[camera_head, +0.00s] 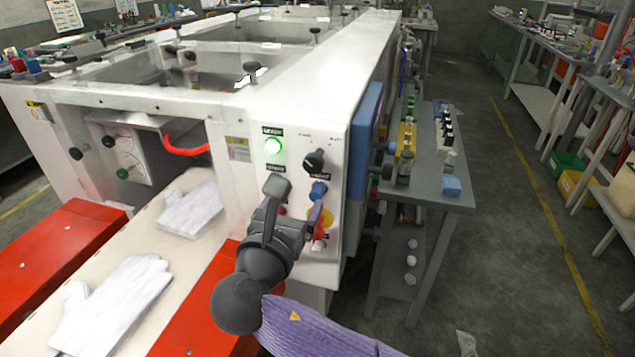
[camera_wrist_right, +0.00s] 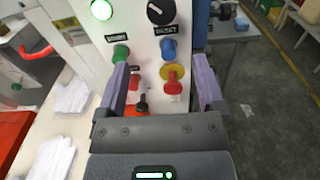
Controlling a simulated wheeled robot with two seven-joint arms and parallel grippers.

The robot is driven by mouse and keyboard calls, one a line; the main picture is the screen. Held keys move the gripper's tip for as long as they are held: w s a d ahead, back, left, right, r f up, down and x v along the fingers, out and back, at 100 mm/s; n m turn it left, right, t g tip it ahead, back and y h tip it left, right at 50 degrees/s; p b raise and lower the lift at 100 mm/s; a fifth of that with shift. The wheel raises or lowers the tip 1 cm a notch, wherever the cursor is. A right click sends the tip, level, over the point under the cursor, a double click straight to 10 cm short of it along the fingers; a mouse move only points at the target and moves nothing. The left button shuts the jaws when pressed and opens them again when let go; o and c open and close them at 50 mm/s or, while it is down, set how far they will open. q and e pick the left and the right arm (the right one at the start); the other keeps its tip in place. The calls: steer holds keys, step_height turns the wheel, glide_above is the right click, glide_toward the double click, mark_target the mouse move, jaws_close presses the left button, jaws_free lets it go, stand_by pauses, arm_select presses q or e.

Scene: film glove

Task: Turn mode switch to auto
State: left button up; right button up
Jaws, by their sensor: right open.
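The mode switch (camera_head: 314,160) is a black rotary knob on the white control panel, to the right of a lit green lamp (camera_head: 273,146). It also shows at the top edge of the right wrist view (camera_wrist_right: 161,11), partly cut off, with a small pale mark on its face. The small lettering above it is too small to read. My right gripper (camera_head: 297,202) is below the switch, in front of the lower buttons, apart from the switch. Its two purple-sided fingers (camera_wrist_right: 162,70) are spread with nothing held. My left gripper is not in view.
Below the switch are a blue button (camera_wrist_right: 168,49), a green button (camera_wrist_right: 121,52) and a red button on a yellow disc (camera_wrist_right: 172,80). White gloves (camera_head: 110,310) lie on the belt between red side covers (camera_head: 65,240). A grey side table (camera_head: 440,190) stands right of the machine.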

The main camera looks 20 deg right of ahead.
mark_target(312, 167)
steer(key=b+x, duration=0.1)
steer(key=x, duration=0.2)
steer(key=r+x, duration=0.1)
steer(key=x, duration=0.1)
steer(key=b+x, duration=0.1)
steer(key=x, duration=0.2)
steer(key=shift+w+d+r+b, duration=0.2)
steer(key=shift+d+r+b, duration=0.15)
steer(key=shift+w+d+r, duration=0.1)
steer(key=shift+w+d, duration=0.15)
steer(key=shift+w, duration=0.1)
jaws_close()
